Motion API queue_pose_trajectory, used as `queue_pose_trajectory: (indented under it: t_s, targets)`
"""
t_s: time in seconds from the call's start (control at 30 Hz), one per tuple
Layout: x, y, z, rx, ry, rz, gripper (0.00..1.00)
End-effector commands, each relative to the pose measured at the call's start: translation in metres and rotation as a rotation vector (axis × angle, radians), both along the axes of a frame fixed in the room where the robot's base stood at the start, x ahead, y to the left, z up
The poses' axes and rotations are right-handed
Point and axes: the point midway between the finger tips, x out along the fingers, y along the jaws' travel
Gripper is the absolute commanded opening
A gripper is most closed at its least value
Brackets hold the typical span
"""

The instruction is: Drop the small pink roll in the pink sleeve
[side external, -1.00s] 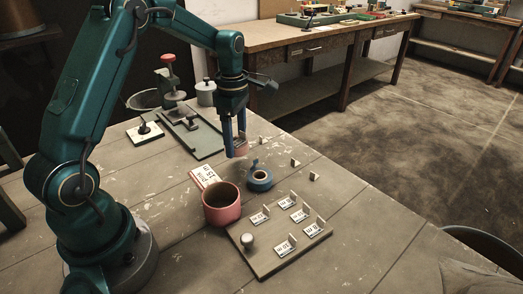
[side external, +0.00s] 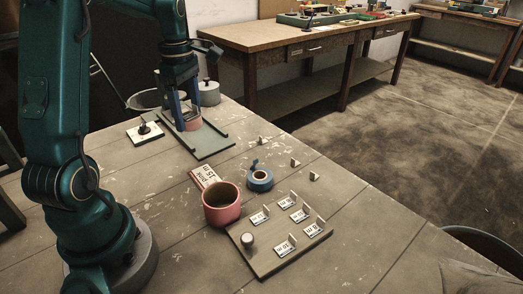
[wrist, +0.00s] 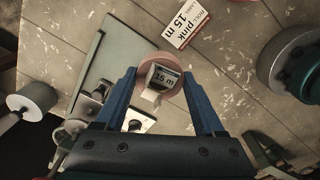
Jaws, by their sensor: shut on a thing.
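My gripper (side external: 187,121) is shut on the small pink roll (side external: 193,123), over the green winding board (side external: 208,146) at the back of the table. In the wrist view the roll (wrist: 158,57) is a pink ring between the blue fingers (wrist: 160,75), with a "15 m" readout showing in its middle. I cannot tell whether the roll touches the board. The pink sleeve (side external: 222,213), an open round cup, stands upright near the middle of the table, in front and to the right of my gripper. Its inside looks dark and empty.
A "pink 15 m" card (side external: 204,175) lies behind the sleeve. A blue tape roll (side external: 259,181) lies to its right. A board with small label cards (side external: 267,262) lies in front. A grey lidded pot (side external: 209,94) stands behind my gripper.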

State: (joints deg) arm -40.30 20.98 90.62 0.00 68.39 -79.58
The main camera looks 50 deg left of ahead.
Motion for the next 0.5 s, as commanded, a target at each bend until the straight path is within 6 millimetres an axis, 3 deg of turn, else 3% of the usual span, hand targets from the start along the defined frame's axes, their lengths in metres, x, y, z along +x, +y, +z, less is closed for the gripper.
queue_pose_trajectory:
  t_s: [0.33,0.5]
  targets:
    - [-0.003,-0.004,-0.005,-0.004,0.006,0.015,0.16]
    - [-0.005,-0.029,-0.008,-0.012,0.014,-0.029,0.16]
